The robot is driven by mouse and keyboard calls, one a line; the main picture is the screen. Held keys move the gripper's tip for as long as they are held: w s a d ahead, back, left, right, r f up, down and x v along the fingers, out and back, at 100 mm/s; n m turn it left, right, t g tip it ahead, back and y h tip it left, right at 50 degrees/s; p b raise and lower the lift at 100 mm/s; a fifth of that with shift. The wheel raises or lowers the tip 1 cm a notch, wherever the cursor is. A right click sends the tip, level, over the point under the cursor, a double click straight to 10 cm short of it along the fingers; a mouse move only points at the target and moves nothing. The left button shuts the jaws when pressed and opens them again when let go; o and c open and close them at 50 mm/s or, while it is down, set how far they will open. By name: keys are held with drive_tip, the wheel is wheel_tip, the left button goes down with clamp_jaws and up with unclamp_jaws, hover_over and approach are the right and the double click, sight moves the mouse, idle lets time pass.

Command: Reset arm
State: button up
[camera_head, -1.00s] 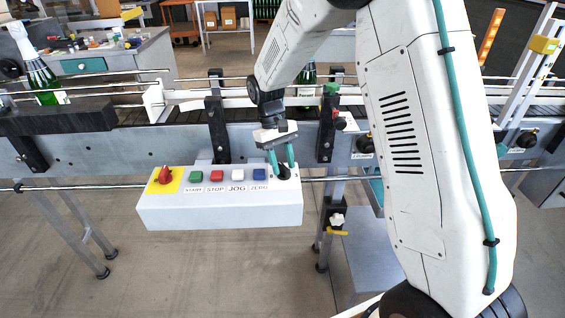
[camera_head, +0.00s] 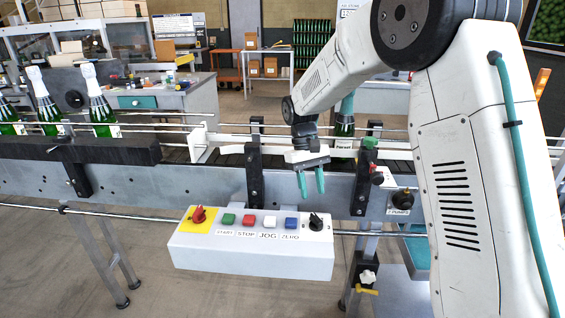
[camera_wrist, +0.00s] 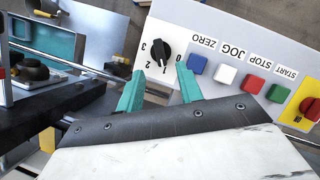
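My gripper (camera_head: 311,184) hangs above the right part of the control box, its two teal fingers apart with nothing between them. In the wrist view the fingers (camera_wrist: 160,92) also show apart and empty. The control box (camera_head: 250,258) is a white panel with a red knob on yellow (camera_head: 198,216), green, red, white and blue buttons, and a black selector knob (camera_head: 316,222) at its right end. The selector also shows in the wrist view (camera_wrist: 160,52), clear of the fingers.
Behind the box runs a conveyor (camera_head: 210,186) with rails. Green bottles with white foil tops (camera_head: 99,105) stand at its left; another bottle (camera_head: 344,130) stands behind my gripper. A black knob (camera_head: 402,200) labelled for pumps is at the right. The floor in front is free.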

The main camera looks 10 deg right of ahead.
drive_tip(key=s, duration=0.4)
drive_tip(key=shift+s+d, duration=0.15)
drive_tip(key=shift+s, duration=0.1)
drive_tip(key=s+d+r+t, duration=0.1)
drive_tip(key=s+r, duration=0.3)
drive_tip(key=s, duration=0.5)
drive_tip(key=s+d+r+m+t, duration=0.1)
drive_tip(key=s+r+t, duration=0.2)
drive_tip(key=s, duration=0.7)
drive_tip(key=s+d+r+m+t+y, duration=0.1)
drive_tip(key=s+r, duration=0.4)
drive_tip(key=s, duration=0.5)
drive_tip(key=shift+d+t, duration=0.3)
drive_tip(key=shift+t, duration=0.1)
drive_tip(key=shift+s, duration=0.1)
